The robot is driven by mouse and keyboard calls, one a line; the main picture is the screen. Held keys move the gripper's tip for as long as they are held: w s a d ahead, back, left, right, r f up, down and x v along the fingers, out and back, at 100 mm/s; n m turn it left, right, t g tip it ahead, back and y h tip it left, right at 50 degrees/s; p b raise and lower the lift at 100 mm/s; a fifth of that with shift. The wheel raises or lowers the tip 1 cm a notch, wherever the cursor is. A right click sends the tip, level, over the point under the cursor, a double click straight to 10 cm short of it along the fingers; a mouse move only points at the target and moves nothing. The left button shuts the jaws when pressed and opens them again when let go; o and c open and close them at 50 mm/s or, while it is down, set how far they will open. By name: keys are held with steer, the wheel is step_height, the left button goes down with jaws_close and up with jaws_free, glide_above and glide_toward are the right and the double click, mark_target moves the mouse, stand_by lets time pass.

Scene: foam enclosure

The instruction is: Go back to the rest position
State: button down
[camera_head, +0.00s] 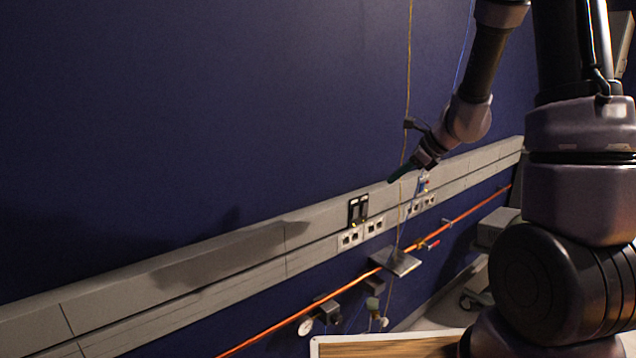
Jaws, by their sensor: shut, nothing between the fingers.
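My arm comes down from the upper right of the head view, in front of the blue wall (200,110). My gripper (400,175) is small in the picture, at the end of the arm, and points down and to the left. Its fingers are dark and close together, with nothing seen between them. It appears above the black switch unit on the grey wall trunking. I cannot tell how far it is from the wall.
Grey trunking (150,280) runs along the wall with sockets (375,226) and a black switch unit (358,209). Below are an orange pipe (283,322), a gauge (306,326) and a metal plate (397,262). A wooden-topped surface (390,347) is at the bottom.

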steer(key=s+a+r+n, duration=0.2)
steer(key=s+r+n, duration=1.2)
steer(key=s+r, duration=0.2)
steer(key=s+d+r+n+t+h, duration=0.1)
steer(key=s+d+r+n+h, duration=0.2)
steer(key=s, duration=0.5)
steer(key=shift+s+d+r+n+h, duration=0.2)
steer(key=shift+n+h, duration=0.3)
steer(key=shift+n, duration=0.7)
